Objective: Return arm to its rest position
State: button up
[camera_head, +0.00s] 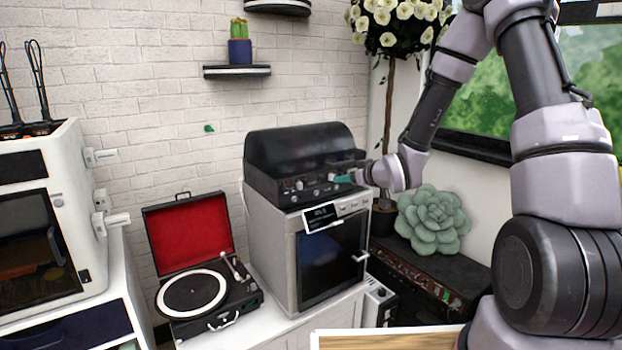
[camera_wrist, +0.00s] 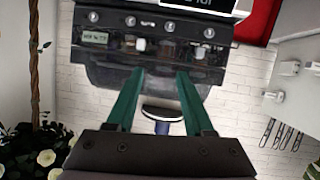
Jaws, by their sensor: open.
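My arm reaches in from the right in the head view. My gripper (camera_head: 345,178) is at the front of a black machine with a domed lid (camera_head: 300,145). In the wrist view my gripper (camera_wrist: 162,72) shows two green fingers, spread apart with nothing held between them. The machine's knob panel (camera_wrist: 150,35) lies just beyond the fingertips in that view. I cannot tell whether the fingertips touch it.
The black machine stands on a grey oven-like unit (camera_head: 270,250). An open record player (camera_head: 195,290) is to its left, a white printer-like cabinet (camera_head: 70,150) further left. A succulent (camera_head: 432,220) and flowering tree (camera_head: 400,20) are close to my arm. A shelf (camera_head: 237,71) holds a cactus.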

jog(key=s+d+r+m+g+h, duration=0.1)
jog(key=s+d+r+m+h, duration=0.15)
jog(key=s+d+r, duration=0.35)
jog(key=s+d+r+m+g+h, duration=0.1)
jog(key=s+d+r+m+h, duration=0.15)
jog(key=d+r, duration=0.45)
jog(key=s+r+m+g, duration=0.1)
jog(key=s+r, duration=0.4)
jog(key=s, duration=0.6)
jog(key=s+r+m+g, duration=0.2)
jog(key=s+r+m, duration=0.2)
jog(key=s, duration=0.7)
jog(key=shift+s+d+r+m+y, duration=0.3)
jog(key=shift+s+d+r+y, duration=0.1)
jog(key=shift+r, duration=0.25)
jog(key=shift+a, duration=0.1)
